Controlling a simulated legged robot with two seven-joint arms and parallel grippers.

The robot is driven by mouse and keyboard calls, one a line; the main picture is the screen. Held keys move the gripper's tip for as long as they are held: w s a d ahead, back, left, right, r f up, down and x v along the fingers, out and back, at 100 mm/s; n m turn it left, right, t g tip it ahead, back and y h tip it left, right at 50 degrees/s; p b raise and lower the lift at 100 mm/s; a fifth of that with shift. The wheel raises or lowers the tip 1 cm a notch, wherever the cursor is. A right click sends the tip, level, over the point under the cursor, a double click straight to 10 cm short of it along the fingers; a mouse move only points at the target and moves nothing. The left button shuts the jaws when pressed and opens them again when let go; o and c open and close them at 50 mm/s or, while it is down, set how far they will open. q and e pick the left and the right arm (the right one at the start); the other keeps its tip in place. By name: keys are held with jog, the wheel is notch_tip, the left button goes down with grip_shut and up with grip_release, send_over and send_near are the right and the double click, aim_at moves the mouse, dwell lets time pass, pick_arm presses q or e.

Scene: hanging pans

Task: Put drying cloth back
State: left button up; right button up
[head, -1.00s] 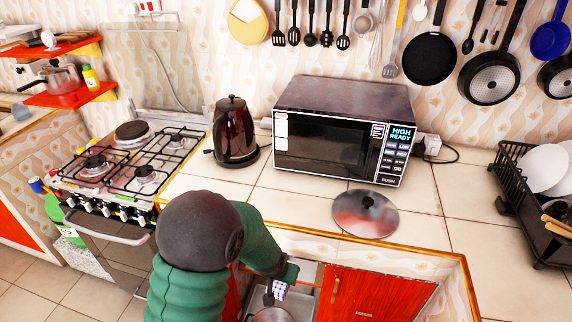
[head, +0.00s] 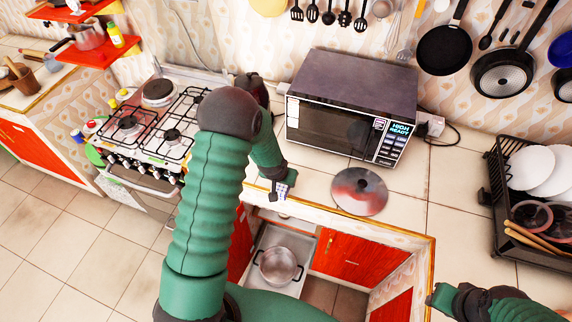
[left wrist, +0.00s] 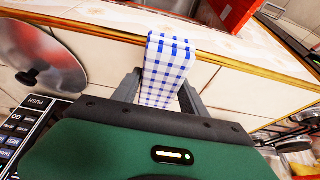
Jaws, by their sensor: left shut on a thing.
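The drying cloth (left wrist: 168,65) is white with blue checks and shows folded in the left wrist view. My left gripper (left wrist: 158,92) is shut on it, with one finger on each side. In the head view the cloth (head: 284,190) is small and partly hidden by my left gripper (head: 277,189). They are near the counter's front edge, between the stove and a round lid. My right gripper (head: 438,297) is at the lower right, away from the cloth. Its fingers are too unclear to tell whether they are open.
An open drawer (head: 249,282) below the counter holds a steel pot (head: 278,265). The round lid (head: 359,191) lies on the counter before the microwave (head: 350,105). The stove (head: 150,130) is at the left. A black dish rack (head: 497,190) stands at the right.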

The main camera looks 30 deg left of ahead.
pick_arm(q)
jog(key=w+a, duration=0.1)
jog(key=w, duration=0.1)
jog(key=w+a+p, duration=0.1)
jog(key=w, duration=0.1)
jog(key=w+a+f, duration=0.1)
jog(key=w+a, duration=0.1)
jog(key=w, duration=0.1)
jog(key=shift+p, duration=0.35)
jog(key=f+p, duration=0.1)
jog(key=f, duration=0.2)
jog(key=shift+w+p, duration=0.2)
jog(key=shift+p, duration=0.2)
jog(key=shift+w+f, duration=0.1)
jog(key=shift+f, duration=0.15)
jog(key=o, duration=1.2)
